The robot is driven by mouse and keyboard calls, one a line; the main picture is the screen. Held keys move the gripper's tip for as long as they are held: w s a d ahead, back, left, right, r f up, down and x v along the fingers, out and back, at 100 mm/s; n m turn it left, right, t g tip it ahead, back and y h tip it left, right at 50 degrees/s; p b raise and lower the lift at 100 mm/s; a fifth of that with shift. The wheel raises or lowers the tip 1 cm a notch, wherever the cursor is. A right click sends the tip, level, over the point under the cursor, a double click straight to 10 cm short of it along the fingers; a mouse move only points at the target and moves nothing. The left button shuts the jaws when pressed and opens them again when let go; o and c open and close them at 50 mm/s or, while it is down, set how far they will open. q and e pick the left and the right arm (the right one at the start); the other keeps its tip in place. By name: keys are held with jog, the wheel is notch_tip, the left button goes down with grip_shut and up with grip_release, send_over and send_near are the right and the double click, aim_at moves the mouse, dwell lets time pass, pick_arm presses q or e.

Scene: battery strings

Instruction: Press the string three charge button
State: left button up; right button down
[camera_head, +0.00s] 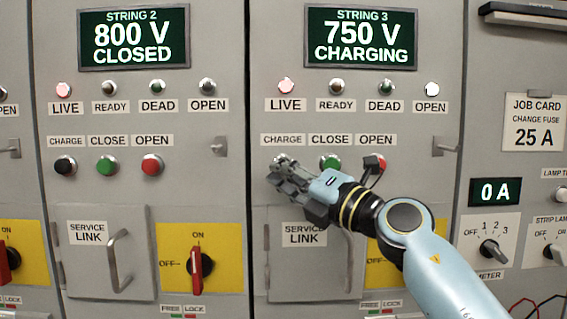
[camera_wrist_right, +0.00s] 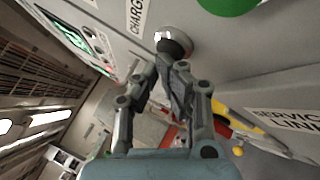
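The string three panel has a charge button (camera_head: 282,160) under its CHARGE label, partly hidden by my right gripper. In the wrist view the charge button (camera_wrist_right: 176,42) shows as a dark knob with a pale, shiny spot, right beyond the fingertips. My right gripper (camera_head: 279,174) is at the button; its fingers come together in the wrist view (camera_wrist_right: 168,72) with nothing seen between them. I cannot tell whether the tips touch the button. The string three display (camera_head: 361,37) reads 750 V CHARGING. My left gripper is not in view.
The green close button (camera_head: 330,162) and red open button (camera_head: 382,165) sit to the right, close to my right arm. A service link door with a handle (camera_head: 347,257) is below. String three's LIVE lamp (camera_head: 286,86) glows red and its OPEN lamp (camera_head: 432,89) white.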

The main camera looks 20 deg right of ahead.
jog(key=shift+s, duration=0.15)
jog(key=s+p, duration=0.1)
jog(key=s+a+p, duration=0.1)
jog(key=s, duration=0.1)
jog(key=s+p, duration=0.1)
jog(key=s, duration=0.1)
jog(key=shift+s+a, duration=0.25)
jog(key=shift+a, duration=0.1)
jog(key=shift+f, duration=0.1)
dwell(0.6)
